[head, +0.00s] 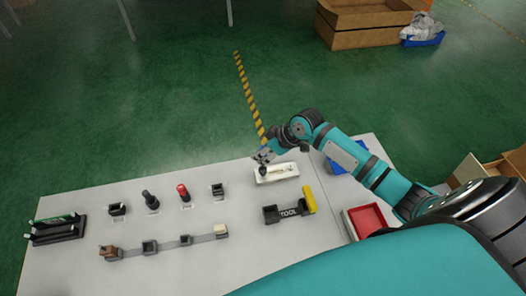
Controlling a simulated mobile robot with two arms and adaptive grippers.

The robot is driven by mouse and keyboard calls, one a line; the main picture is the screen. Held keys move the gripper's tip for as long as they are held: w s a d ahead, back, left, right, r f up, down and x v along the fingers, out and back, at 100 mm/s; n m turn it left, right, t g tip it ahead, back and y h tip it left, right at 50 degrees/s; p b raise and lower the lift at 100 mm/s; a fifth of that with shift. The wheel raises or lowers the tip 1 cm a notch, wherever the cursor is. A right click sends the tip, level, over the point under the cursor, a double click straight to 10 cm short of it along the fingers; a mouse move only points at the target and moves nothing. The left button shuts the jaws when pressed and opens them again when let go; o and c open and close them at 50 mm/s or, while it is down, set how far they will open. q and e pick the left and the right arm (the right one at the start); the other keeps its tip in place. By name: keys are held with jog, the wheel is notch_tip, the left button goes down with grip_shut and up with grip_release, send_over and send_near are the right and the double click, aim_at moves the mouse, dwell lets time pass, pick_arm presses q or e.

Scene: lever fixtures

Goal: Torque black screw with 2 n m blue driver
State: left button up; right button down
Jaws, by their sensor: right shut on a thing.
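My right gripper (264,157) is low over the left end of a white tray (282,176). It is shut on a small dark thing (263,170), too small and too covered by the fingers to identify. A pale piece lies inside the tray. A dark holder marked TOOL (289,213) stands in front of the tray, with a yellow block (309,200) at its right end. I cannot make out a blue driver or a black screw for certain. My left gripper is out of view.
On the grey table (215,265), a black upright part (150,200), a red-topped part (184,193) and small black fixtures (217,190) stand left. A linked bar of blocks (167,244) lies in front. A red bin (367,220) and blue bin (342,168) are right.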

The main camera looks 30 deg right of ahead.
jog(key=shift+f, duration=0.25)
jog(key=shift+f+b, duration=0.5)
jog(key=m+t+h, duration=0.1)
jog(key=m, duration=0.2)
jog(key=shift+a+m+h, duration=0.15)
jog(key=shift+m+h, duration=0.15)
jog(key=shift+h, duration=0.1)
jog(key=m+h, duration=0.2)
jog(key=m, duration=0.1)
jog(key=shift+a+m, duration=0.1)
jog(key=shift+m, duration=0.2)
jog(key=m+h, duration=0.1)
jog(key=m, duration=0.1)
jog(key=m+h, duration=0.1)
jog(key=m, duration=0.2)
jog(key=shift+h, duration=0.4)
jog(key=m+g+h, duration=0.1)
jog(key=m, duration=0.2)
jog(key=shift+m+h, duration=0.3)
jog(key=shift+h, duration=0.1)
jog(key=shift+d+r, duration=0.1)
jog(key=shift+d, duration=0.1)
